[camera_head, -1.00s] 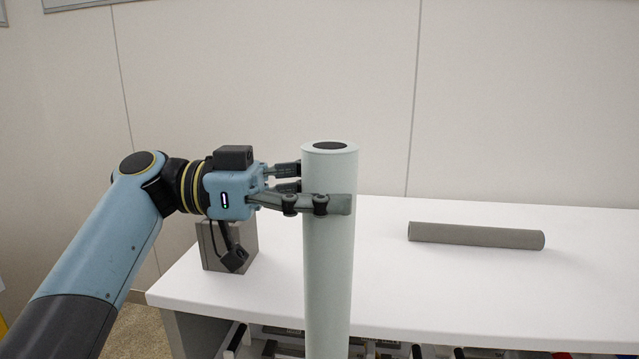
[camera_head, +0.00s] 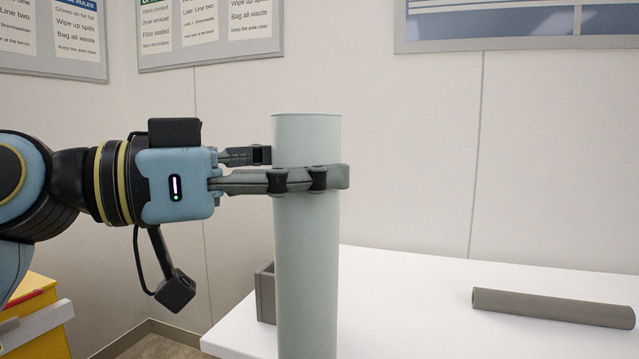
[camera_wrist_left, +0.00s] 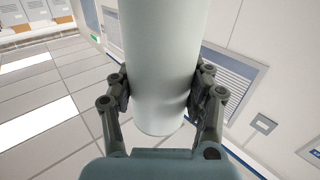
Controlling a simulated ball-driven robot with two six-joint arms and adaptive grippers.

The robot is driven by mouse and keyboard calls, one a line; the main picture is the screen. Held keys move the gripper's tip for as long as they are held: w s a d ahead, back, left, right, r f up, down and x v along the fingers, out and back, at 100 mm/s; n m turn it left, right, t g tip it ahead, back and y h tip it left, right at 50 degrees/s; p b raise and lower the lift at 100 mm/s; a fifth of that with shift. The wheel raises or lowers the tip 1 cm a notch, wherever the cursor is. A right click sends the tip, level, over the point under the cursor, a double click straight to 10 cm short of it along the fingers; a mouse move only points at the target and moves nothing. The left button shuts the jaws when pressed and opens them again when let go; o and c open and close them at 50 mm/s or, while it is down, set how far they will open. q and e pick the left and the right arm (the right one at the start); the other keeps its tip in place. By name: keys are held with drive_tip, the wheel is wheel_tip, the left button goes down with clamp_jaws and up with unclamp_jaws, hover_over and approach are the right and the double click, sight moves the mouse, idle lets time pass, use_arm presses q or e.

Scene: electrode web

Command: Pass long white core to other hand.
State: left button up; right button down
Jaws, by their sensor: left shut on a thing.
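The long white core (camera_head: 306,240) stands upright in the head view, pale and cylindrical, and its lower end runs out of the bottom of the picture. My left gripper (camera_head: 318,178) comes in from the left and is shut around the core a little below its top end. In the left wrist view the core (camera_wrist_left: 165,60) lies between both fingers of the left gripper (camera_wrist_left: 163,88), which touch its sides. My right gripper is not in view.
A white bench (camera_head: 420,290) stands behind the core. A yellow container (camera_head: 40,330) stands at the lower left. Posters hang on the wall.

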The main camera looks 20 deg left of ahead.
use_arm(q)
drive_tip(key=w+d+f+m+g+h, duration=0.1)
drive_tip(key=w+d+f+m+g, duration=0.1)
drive_tip(key=f+m+g, duration=0.3)
drive_tip(key=w+d+f+m+g+h, duration=0.1)
drive_tip(key=w+d+f+m+g, duration=0.2)
drive_tip(key=g, duration=1)
drive_tip(key=shift+f+m, duration=0.95)
drive_tip(key=shift+m, duration=1.15)
drive_tip(key=shift+f, duration=0.1)
